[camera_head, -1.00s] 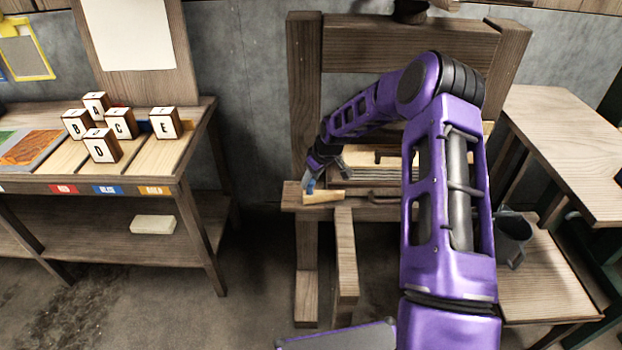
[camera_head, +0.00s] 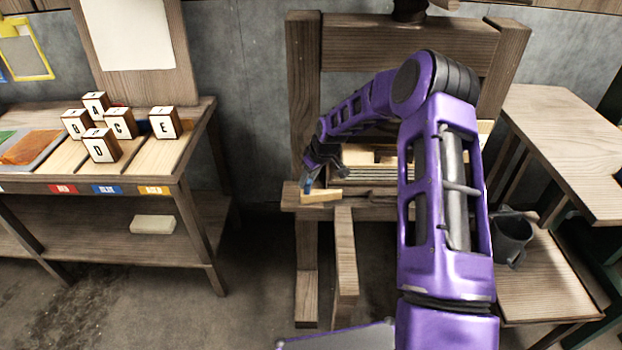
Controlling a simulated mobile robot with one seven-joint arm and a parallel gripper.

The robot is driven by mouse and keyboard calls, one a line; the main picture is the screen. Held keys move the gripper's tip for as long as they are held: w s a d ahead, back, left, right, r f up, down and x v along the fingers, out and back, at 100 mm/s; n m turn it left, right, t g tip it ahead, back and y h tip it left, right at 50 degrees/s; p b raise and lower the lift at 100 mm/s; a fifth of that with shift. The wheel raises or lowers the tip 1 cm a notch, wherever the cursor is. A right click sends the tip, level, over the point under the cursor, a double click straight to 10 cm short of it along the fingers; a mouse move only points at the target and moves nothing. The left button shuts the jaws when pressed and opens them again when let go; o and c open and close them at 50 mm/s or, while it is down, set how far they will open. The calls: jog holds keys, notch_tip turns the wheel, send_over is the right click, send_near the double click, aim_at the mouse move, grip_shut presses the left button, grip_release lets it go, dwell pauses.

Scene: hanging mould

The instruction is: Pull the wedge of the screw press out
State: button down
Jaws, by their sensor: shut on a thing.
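The screw press (camera_head: 304,95) is a dark wooden frame with two posts, a top beam and a low bed. The wedge (camera_head: 325,195) is a small light-wood piece at the bed's left front end, lying roughly level. My gripper (camera_head: 308,187) reaches down to the wedge's left end and is shut on it. The fingers are small in this view and partly hidden by my wrist. My purple arm covers the right part of the press bed.
A table at left carries lettered wooden blocks (camera_head: 101,145) and has a pale block (camera_head: 153,224) on its lower shelf. Bare floor lies between the left table and the press.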

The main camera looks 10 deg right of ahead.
jog(key=a, duration=0.2)
jog(key=w+a+b, duration=0.1)
jog(key=a, duration=0.2)
jog(key=shift+a+f, duration=0.1)
jog(key=shift+a, duration=0.25)
jog(key=shift+w+a, duration=0.1)
jog(key=shift+a, duration=0.2)
jog(key=shift+c, duration=2.3)
grip_release()
jog(key=shift+a, duration=0.1)
jog(key=p+v, duration=0.2)
jog(key=v, duration=1.5)
jog(key=shift+d+r, duration=0.2)
jog(key=shift+r, duration=0.05)
